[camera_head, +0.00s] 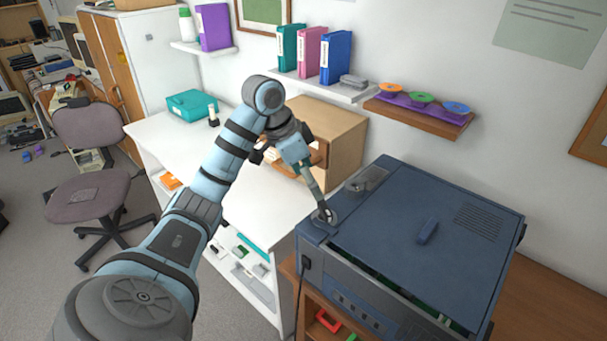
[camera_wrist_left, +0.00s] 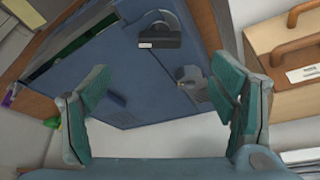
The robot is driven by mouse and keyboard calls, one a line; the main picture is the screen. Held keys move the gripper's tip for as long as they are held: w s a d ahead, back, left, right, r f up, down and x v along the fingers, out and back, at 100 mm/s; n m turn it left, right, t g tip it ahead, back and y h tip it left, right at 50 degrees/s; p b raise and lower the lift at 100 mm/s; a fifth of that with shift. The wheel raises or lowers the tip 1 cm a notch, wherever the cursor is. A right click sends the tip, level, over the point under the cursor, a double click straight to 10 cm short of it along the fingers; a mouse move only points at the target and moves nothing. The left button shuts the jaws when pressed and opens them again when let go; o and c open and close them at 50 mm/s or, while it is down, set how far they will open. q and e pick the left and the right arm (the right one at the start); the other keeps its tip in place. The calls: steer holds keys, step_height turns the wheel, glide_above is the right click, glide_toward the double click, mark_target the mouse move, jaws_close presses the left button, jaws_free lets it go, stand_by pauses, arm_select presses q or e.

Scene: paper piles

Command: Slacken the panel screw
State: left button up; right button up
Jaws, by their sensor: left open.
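The blue-grey machine (camera_head: 400,215) has a flat top panel with a small blue handle (camera_head: 427,232). A grey round part (camera_head: 327,217), which looks like the panel screw, stands at its near left corner. In the left wrist view this round part (camera_wrist_left: 165,18) shows at the top, beside a dark block with a white label. My left gripper (camera_head: 316,193) is over that corner, pointing down at the round part. Its teal fingers are open in the left wrist view (camera_wrist_left: 160,76), with nothing held. I cannot tell if they touch anything. My right gripper is not in view.
A grey item (camera_head: 368,178) lies at the panel's back left and shows in the left wrist view (camera_wrist_left: 192,78). A wooden drawer box (camera_head: 335,140) stands close behind my gripper. A shelf (camera_head: 420,117) with discs hangs above. The white counter (camera_head: 180,140) has free room.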

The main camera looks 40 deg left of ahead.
mark_target(325, 207)
arm_select(q)
steer(key=b+x, duration=0.3)
steer(key=x, duration=0.3)
steer(key=shift+f, duration=0.3)
steer(key=x, duration=0.4)
steer(key=shift+w, duration=0.15)
steer(key=shift+w+d+f, duration=0.1)
steer(key=shift+f, duration=0.2)
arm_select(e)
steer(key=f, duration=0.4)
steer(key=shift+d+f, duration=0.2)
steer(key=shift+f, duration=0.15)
